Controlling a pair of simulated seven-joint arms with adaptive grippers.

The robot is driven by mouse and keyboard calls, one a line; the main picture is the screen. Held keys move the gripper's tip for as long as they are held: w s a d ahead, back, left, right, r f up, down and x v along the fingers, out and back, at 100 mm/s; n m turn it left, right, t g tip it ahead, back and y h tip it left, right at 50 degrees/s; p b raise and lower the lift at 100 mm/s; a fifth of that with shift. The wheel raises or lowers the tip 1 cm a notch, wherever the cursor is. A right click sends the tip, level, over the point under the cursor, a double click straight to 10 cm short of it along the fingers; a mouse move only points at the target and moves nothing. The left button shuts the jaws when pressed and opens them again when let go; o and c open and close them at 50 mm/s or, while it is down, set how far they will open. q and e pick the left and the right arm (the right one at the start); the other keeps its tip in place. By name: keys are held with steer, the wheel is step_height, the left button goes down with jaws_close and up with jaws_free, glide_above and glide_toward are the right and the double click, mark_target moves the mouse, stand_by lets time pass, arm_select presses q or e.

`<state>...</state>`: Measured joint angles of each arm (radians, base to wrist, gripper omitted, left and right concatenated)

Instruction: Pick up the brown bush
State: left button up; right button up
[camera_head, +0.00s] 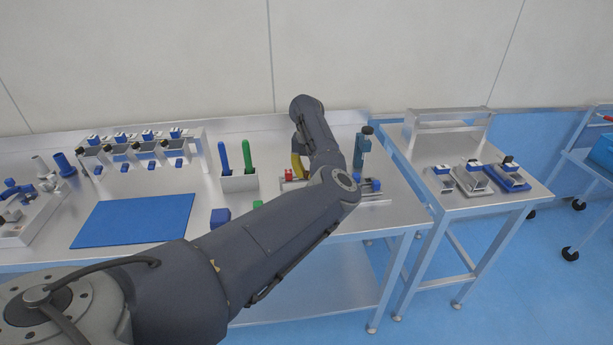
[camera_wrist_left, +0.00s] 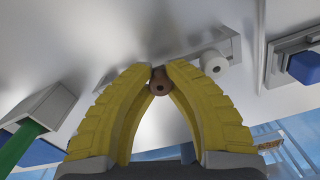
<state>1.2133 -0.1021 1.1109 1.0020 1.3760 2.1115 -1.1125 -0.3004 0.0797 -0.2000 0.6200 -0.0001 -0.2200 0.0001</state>
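The brown bush (camera_wrist_left: 160,86) is a small round piece with a hole, between the tips of my left gripper (camera_wrist_left: 161,75) in the left wrist view. Both yellow fingers have closed in on its sides and appear to touch it. The bush is close to a grey metal holder (camera_wrist_left: 195,60); I cannot tell whether it still touches it. In the head view the left gripper (camera_head: 299,165) is mostly behind my arm, with only a yellow finger showing, and the bush is hidden. My right gripper is not in view.
A white bush (camera_wrist_left: 214,66) stands to the right on the holder. A box with blue and green handles (camera_head: 239,182) is left of the gripper. A blue mat (camera_head: 134,220) lies clear on the table.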

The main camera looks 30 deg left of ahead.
mark_target(307, 172)
arm_select(q)
steer(key=shift+r, duration=0.1)
jaws_close()
step_height(307, 172, up, 20)
stand_by(0.6)
stand_by(0.4)
